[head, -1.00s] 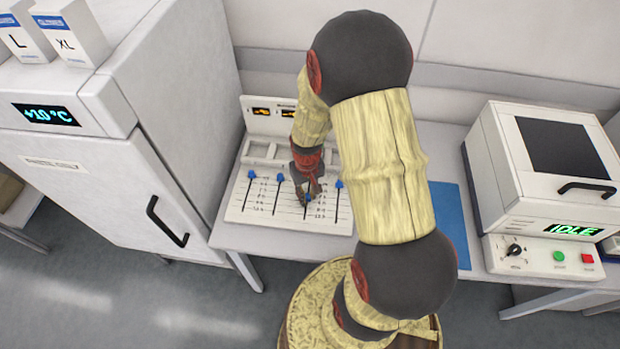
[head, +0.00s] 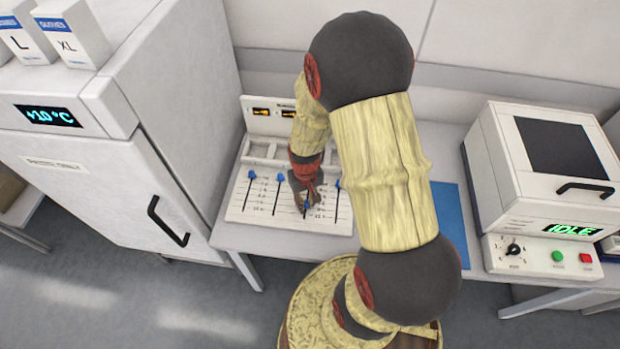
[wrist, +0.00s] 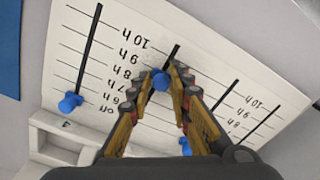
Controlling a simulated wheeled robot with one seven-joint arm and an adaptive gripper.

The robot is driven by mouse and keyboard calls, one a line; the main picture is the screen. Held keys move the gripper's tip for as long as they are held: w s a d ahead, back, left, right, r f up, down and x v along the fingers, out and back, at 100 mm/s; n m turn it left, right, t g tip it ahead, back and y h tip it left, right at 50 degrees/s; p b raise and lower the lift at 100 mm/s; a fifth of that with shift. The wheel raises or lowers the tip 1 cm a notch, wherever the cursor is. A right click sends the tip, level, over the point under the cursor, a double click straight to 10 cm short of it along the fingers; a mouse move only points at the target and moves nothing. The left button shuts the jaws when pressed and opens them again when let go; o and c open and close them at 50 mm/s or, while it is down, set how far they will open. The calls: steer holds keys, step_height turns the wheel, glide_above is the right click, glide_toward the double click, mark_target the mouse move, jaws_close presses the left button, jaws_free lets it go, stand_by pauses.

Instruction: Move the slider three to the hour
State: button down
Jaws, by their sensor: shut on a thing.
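The white slider panel (head: 240,213) lies on the bench with a row of blue-knobbed sliders beside printed hour scales. Slider three (head: 307,207), the third from the left in the head view, sits nearer the front edge than the other knobs. My gripper (wrist: 162,72) is shut on its blue knob (wrist: 161,82), with a finger on each side. In the wrist view the knob is around the 8 h to 9 h marks; the exact mark is unclear. Sliders one (head: 251,175), two (head: 279,177) and four (head: 338,183) stand near the back ends of their slots.
The neighbouring knob (wrist: 70,102) is clear of my fingers in the wrist view. A white fridge cabinet (head: 150,150) stands left of the panel. A blue mat (head: 447,220) and a white machine reading IDLE (head: 545,160) are to the right.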

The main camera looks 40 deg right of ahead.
mark_target(305, 216)
steer(key=shift+s+a+f, duration=0.35)
steer(key=shift+s+a, duration=0.25)
steer(key=shift+s, duration=0.15)
steer(key=shift+s+a, duration=0.55)
steer(key=shift+a, duration=0.05)
steer(key=c, duration=1.7)
jaws_free()
steer(key=shift+a, duration=0.1)
steer(key=o, duration=0.7)
steer(key=shift+w+d+r+p, duration=0.2)
steer(key=shift+w+p, duration=0.1)
steer(key=shift+o, duration=0.2)
steer(key=shift+w+r, duration=0.1)
